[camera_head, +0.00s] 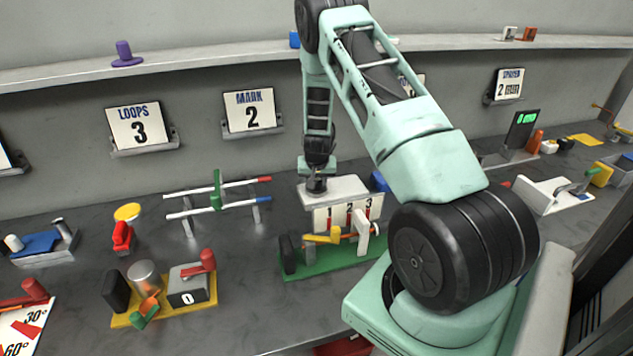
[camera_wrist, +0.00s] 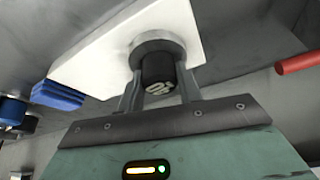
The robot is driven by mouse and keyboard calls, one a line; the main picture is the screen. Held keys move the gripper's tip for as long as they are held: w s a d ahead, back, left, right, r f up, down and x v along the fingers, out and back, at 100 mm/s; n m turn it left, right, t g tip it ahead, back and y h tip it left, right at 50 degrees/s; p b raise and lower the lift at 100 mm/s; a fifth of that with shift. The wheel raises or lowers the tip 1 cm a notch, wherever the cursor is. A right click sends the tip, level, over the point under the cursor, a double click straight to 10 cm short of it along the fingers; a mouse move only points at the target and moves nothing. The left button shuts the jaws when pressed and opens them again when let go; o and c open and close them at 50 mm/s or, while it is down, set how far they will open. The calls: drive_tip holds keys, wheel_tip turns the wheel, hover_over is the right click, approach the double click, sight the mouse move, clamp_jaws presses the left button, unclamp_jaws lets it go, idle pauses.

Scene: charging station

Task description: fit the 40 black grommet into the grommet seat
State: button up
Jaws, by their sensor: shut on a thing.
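In the wrist view my gripper (camera_wrist: 160,88) is shut on the black grommet (camera_wrist: 157,70), a short dark cylinder with pale marking on its end that I cannot read clearly. Directly behind the grommet is a round grey ring, the grommet seat (camera_wrist: 150,48), on a white block (camera_wrist: 100,62). The grommet overlaps the ring; I cannot tell how deep it sits in it. In the head view my gripper (camera_head: 317,186) is down at the left part of the white block's top (camera_head: 350,185). The grommet and seat are hidden there.
A green-based stand with numbers 1, 2, 3 (camera_head: 320,262) is just in front of the white block. A blue block (camera_wrist: 58,95) is beside it. Left are a two-rail rack (camera_head: 178,214) and a yellow-based fixture (camera_head: 180,312). A wall shelf (camera_head: 200,60) runs behind.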

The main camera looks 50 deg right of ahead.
drive_tip(key=shift+s+a+f, duration=0.15)
drive_tip(key=shift+s+f, duration=0.05)
drive_tip(key=shift+f, duration=0.3)
drive_tip(key=o, duration=0.9)
drive_tip(key=shift+o, duration=0.2)
drive_tip(key=shift+s+r+b, duration=0.15)
drive_tip(key=shift+r+b, duration=0.2)
drive_tip(key=shift+b, duration=0.05)
drive_tip(key=b+v, duration=0.1)
drive_tip(key=v, duration=1.6)
drive_tip(key=shift+w+r+b, duration=0.25)
drive_tip(key=shift+r+b, duration=0.1)
